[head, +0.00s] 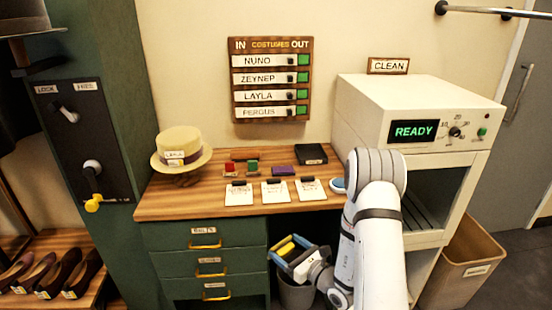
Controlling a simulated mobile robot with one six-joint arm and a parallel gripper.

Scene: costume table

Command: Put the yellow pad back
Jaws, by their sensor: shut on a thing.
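The yellow pad (286,249) is in my gripper (290,251), in front of the desk's right-hand opening and below the desk top's front edge. The blue-edged fingers are shut on it, and dark parts show beside the yellow. The fingers hide part of the pad. On the desk, a red pad (230,168), a green pad (252,167) and a purple pad (283,171) lie in a loose row behind the white clipped cards (274,191). A dark flat case (311,154) lies behind them to the right.
A grey bin (296,294) stands below my gripper. A straw hat (181,148) stands at the desk's left. A blue-and-white item (338,185) lies beside my arm. The white machine (400,112) reads READY. Drawers (205,245) are shut at left.

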